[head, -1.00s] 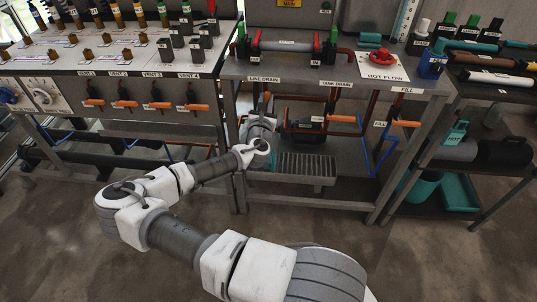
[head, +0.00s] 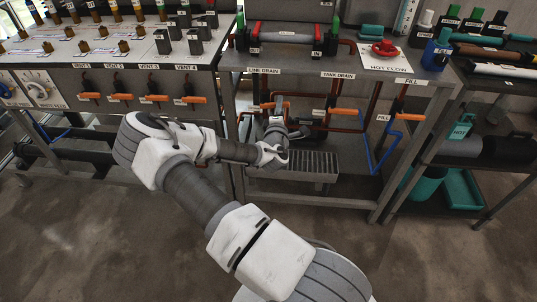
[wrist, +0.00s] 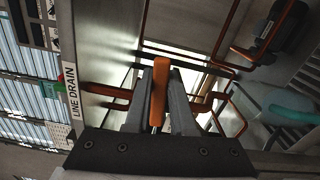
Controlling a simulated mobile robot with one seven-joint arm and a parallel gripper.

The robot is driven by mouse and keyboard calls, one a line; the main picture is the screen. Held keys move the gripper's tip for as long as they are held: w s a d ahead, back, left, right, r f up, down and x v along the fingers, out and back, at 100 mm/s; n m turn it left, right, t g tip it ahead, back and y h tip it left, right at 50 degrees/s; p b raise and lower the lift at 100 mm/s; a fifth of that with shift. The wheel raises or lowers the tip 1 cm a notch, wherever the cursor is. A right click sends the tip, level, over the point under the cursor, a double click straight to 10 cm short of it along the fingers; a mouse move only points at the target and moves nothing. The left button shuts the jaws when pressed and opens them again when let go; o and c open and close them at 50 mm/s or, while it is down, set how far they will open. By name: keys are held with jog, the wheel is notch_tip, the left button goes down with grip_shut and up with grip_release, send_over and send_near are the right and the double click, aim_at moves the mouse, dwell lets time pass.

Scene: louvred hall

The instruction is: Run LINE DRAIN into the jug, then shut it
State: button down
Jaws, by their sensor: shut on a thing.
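The LINE DRAIN label (wrist: 71,91) stands at the left in the wrist view; it also shows on the bench edge in the head view (head: 264,71). My gripper (wrist: 160,85) is shut on the orange LINE DRAIN handle (wrist: 160,80), which lies between its two fingers. In the head view my gripper (head: 274,128) is under the bench, below that label. A teal vessel (wrist: 286,106), perhaps the jug, shows at the right in the wrist view. My arm hides most of that spot in the head view. I cannot see any flow.
The orange TANK DRAIN handle (head: 346,112) is to the right, with the FILL handle (head: 403,117) beyond it. A slatted grate (head: 312,161) lies below my gripper. Copper pipes and a bench leg (head: 232,140) are close. A black pump-like body (wrist: 280,30) is nearby.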

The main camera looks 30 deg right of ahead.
jog(key=shift+f+m+b, duration=0.3)
jog(key=shift+f+m, duration=0.45)
jog(key=shift+m, duration=0.15)
jog(key=c, duration=0.7)
grip_release()
jog(key=shift+a+r+p, duration=0.1)
jog(key=shift+r+p, duration=0.25)
jog(key=v, duration=0.7)
